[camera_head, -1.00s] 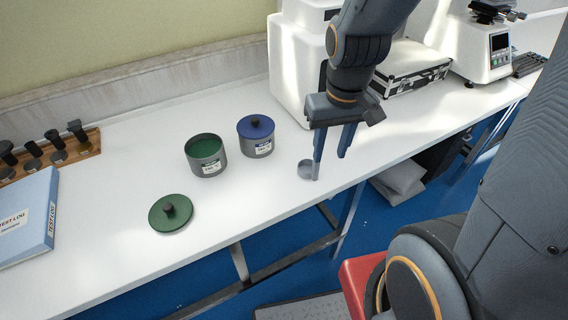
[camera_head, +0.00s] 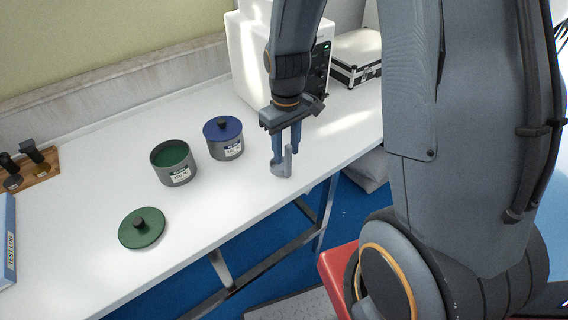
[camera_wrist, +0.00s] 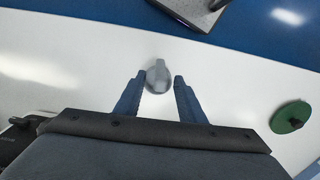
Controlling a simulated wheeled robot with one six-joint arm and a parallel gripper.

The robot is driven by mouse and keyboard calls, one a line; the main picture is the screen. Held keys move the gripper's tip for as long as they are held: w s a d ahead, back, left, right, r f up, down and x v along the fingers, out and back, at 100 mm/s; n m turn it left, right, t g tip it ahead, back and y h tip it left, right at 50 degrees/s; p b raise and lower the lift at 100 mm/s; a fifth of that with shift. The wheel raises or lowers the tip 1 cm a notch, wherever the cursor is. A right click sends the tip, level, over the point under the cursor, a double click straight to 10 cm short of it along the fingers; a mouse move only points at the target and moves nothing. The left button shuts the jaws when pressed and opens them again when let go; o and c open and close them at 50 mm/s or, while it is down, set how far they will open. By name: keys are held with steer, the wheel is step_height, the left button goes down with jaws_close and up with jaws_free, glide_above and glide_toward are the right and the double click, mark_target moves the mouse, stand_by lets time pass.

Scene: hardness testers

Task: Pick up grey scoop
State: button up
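The grey scoop (camera_head: 283,168) stands on the white table near its front edge, with its handle pointing up. In the wrist view the scoop (camera_wrist: 158,77) shows between and just beyond the two blue fingertips. My gripper (camera_head: 286,148) is right over the scoop, pointing down, with its fingers apart. In the wrist view my gripper (camera_wrist: 158,79) has a gap on each side of the scoop, and no touch is visible. One finger partly hides the scoop in the head view.
A grey pot with green contents (camera_head: 174,164) is open, and its green lid (camera_head: 142,228) lies on the table. A blue-lidded pot (camera_head: 223,138) stands left of my gripper. A white machine (camera_head: 250,60) and a silver case (camera_head: 355,58) are behind.

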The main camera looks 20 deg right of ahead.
mark_target(286, 156)
steer(key=shift+f, duration=1.5)
steer(key=shift+c, duration=0.2)
jaws_close()
steer(key=shift+r, duration=0.15)
